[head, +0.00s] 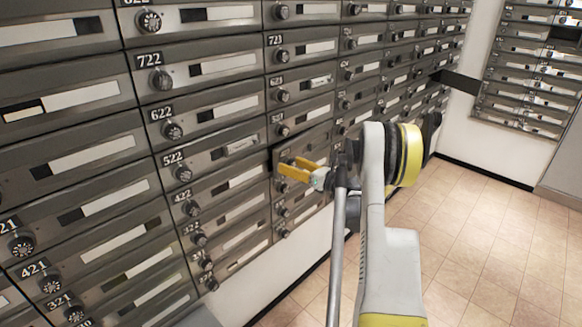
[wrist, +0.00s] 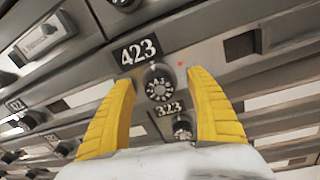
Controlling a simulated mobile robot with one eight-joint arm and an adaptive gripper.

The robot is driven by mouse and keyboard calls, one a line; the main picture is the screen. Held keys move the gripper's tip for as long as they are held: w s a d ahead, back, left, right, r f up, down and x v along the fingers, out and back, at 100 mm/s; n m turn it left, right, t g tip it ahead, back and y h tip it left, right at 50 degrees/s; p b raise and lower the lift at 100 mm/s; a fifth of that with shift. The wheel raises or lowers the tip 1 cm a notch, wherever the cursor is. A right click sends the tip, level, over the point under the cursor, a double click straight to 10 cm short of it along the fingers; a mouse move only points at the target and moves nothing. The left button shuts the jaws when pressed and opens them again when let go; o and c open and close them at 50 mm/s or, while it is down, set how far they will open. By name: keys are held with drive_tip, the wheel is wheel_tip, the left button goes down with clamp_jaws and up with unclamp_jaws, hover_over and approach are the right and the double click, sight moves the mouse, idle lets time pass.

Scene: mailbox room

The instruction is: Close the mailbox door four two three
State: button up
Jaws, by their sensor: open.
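The mailbox door 423 (wrist: 210,75) is grey metal with a black number plate and a round dial (wrist: 157,83) in the wrist view. In the head view the door (head: 314,142) is partly hidden behind my gripper. Its left edge looks slightly proud of the neighbouring doors, but I cannot tell how far it stands open. My gripper (head: 297,170) has two yellow fingers spread apart, and it points at the door's left part. In the wrist view the gripper (wrist: 160,78) frames the dial between its fingers. I see no clear contact.
The door 323 dial (wrist: 182,128) sits just below. Closed grey mailboxes with dials, such as 522 (head: 205,155), fill the wall around. The tiled floor (head: 480,230) at right is clear. Another mailbox bank (head: 525,75) hangs on the far right wall.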

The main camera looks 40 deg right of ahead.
sight(283, 162)
drive_tip(key=c, duration=1.4)
drive_tip(key=shift+w+a, duration=0.15)
drive_tip(key=shift+w, duration=0.6)
drive_tip(key=shift+w+a, duration=0.15)
drive_tip(key=shift+w, duration=0.6)
clamp_jaws()
drive_tip(key=shift+r, duration=0.15)
drive_tip(key=o, duration=1.1)
unclamp_jaws()
drive_tip(key=shift+w, duration=0.1)
drive_tip(key=o, duration=0.3)
drive_tip(key=shift+w+a, duration=0.15)
drive_tip(key=shift+a, duration=0.05)
